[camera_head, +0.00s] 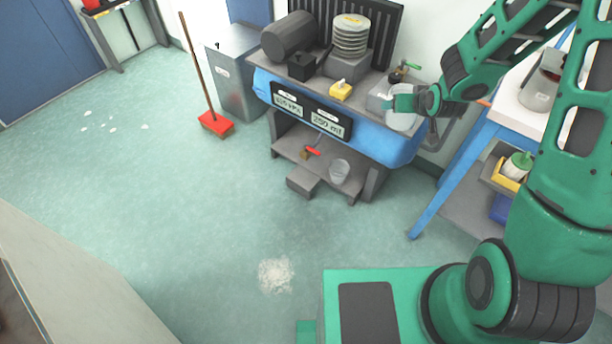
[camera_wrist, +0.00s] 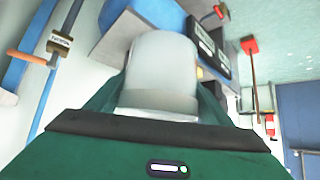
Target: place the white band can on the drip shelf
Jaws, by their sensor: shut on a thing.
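In the head view, my gripper (camera_head: 394,103) is at the right end of the blue machine, and the can (camera_head: 402,121) shows as a pale cylinder in front of the machine's right end. The grey lower shelf (camera_head: 340,188) under the machine, which looks like the drip shelf, is below and left of the can. The can is apart from this shelf.
A clear cup (camera_head: 339,171) and a red-headed brush (camera_head: 312,152) are on the lower shelf. The blue machine body (camera_head: 375,141) overhangs it. A blue-legged table (camera_head: 462,170) stands right.

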